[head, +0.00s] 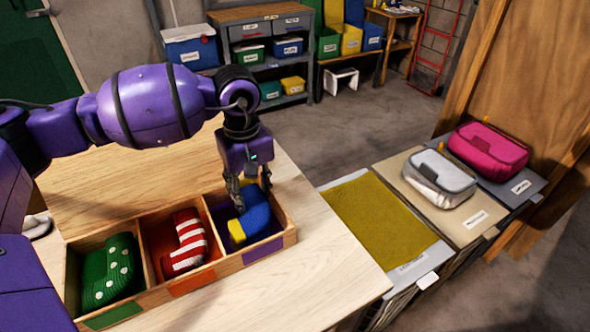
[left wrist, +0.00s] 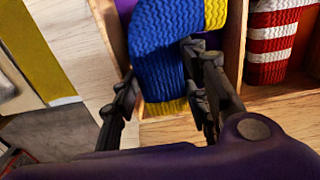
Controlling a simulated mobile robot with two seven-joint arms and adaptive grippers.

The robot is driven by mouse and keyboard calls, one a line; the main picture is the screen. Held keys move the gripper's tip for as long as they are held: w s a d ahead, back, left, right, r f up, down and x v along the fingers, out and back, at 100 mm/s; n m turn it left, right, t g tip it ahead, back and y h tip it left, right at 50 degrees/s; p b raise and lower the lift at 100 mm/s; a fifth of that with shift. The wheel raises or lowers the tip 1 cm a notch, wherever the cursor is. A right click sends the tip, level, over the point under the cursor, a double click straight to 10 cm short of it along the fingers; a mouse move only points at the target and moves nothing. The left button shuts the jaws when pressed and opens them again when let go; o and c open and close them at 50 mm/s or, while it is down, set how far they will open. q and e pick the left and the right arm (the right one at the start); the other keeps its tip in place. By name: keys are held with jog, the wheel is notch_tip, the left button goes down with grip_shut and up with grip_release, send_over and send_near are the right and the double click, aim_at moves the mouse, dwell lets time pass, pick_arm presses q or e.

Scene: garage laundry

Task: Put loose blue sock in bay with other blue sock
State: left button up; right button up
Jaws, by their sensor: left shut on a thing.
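A blue ribbed sock with yellow ends (head: 257,215) is at the right bay (head: 279,215) of a wooden box, the bay with purple lining and a purple front label. My left gripper (head: 240,192) reaches down over this bay from above and is shut on the sock. In the left wrist view the sock (left wrist: 158,45) sits between the fingers (left wrist: 165,80), a yellow end near me. Only one blue sock can be told apart; a second may be hidden beneath it or behind the gripper. My right gripper is not in view.
The middle bay holds a red-and-white striped sock (head: 185,242); the left bay holds a green dotted sock (head: 108,273). The wooden table (head: 310,270) is clear right of the box. Beyond stand a mustard cloth (head: 378,219), a grey pouch (head: 441,179) and a pink pouch (head: 488,151).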

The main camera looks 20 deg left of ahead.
aim_at(252, 194)
pick_arm(q)
jog(key=shift+f, duration=0.45)
jog(key=o, duration=1.1)
jog(key=shift+r, duration=0.1)
notch_tip(252, 194, up, 13)
jog(key=shift+d, duration=0.1)
